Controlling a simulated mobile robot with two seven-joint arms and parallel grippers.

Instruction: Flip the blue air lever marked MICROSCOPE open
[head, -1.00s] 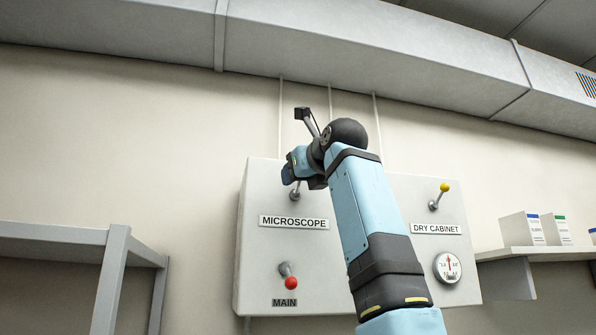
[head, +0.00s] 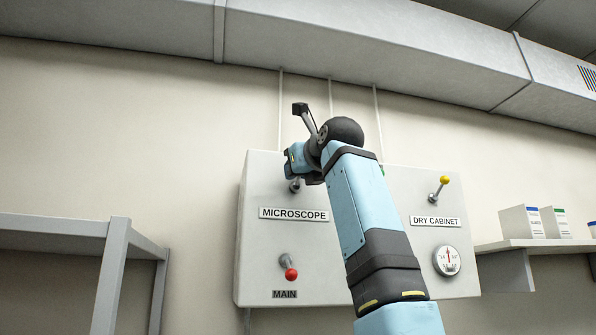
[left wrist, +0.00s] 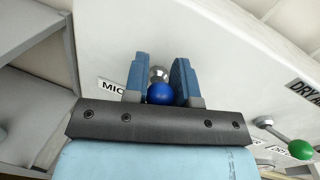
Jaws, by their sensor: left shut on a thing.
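The blue ball knob of the MICROSCOPE lever (left wrist: 160,94) sits between the two blue fingers of my left gripper (left wrist: 160,85) in the left wrist view. The gripper is shut on it, with the silver lever mount just beyond. In the head view my left gripper (head: 294,168) is at the upper left of the panel, above the MICROSCOPE label (head: 294,214). Only the grey lever base (head: 296,186) shows there; the knob is hidden by the gripper. My right gripper is not in view.
The wall panel (head: 257,250) also bears a red-knobbed MAIN lever (head: 290,272), a yellow-knobbed lever (head: 443,182) above DRY CABINET, and a gauge (head: 447,261). A green-knobbed lever (left wrist: 300,149) shows in the left wrist view. Shelves stand left (head: 60,224) and right (head: 525,248).

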